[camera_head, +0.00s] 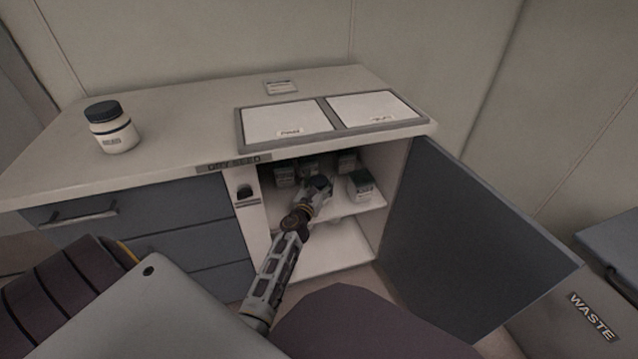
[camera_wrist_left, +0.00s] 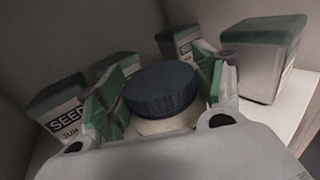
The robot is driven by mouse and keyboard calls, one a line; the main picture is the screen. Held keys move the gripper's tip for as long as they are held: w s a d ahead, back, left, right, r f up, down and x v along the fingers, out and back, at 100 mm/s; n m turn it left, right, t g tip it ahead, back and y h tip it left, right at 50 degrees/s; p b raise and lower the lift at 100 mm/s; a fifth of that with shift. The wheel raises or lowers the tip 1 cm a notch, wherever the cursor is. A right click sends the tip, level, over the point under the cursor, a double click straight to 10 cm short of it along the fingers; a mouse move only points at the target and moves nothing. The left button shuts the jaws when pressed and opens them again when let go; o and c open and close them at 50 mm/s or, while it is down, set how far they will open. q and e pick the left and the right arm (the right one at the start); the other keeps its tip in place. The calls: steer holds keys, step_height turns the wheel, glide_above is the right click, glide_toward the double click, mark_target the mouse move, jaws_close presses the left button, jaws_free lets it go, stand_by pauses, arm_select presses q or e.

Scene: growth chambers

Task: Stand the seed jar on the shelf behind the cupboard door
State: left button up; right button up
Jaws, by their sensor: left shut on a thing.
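A jar with a dark blue lid and cream body (camera_wrist_left: 160,92) is between the fingers of my left gripper (camera_wrist_left: 163,98), which is shut on it. In the head view my left gripper (camera_head: 318,188) reaches into the open cupboard, over its upper shelf (camera_head: 350,208). The jar looks upright; its base is hidden, so I cannot tell whether it touches the shelf. The cupboard door (camera_head: 465,245) stands wide open to the right. Another white jar with a dark lid (camera_head: 113,130) stands on the counter at left. My right gripper is not in view.
Several green-lidded tins stand around the jar on the shelf, one at right (camera_wrist_left: 265,65) and one at left (camera_wrist_left: 58,105). The cupboard's side walls are close. The lower compartment (camera_head: 325,258) looks empty. A waste bin (camera_head: 570,310) is at far right.

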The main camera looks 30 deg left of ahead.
arm_select(q)
steer(key=shift+f, duration=0.1)
steer(key=o, duration=1.1)
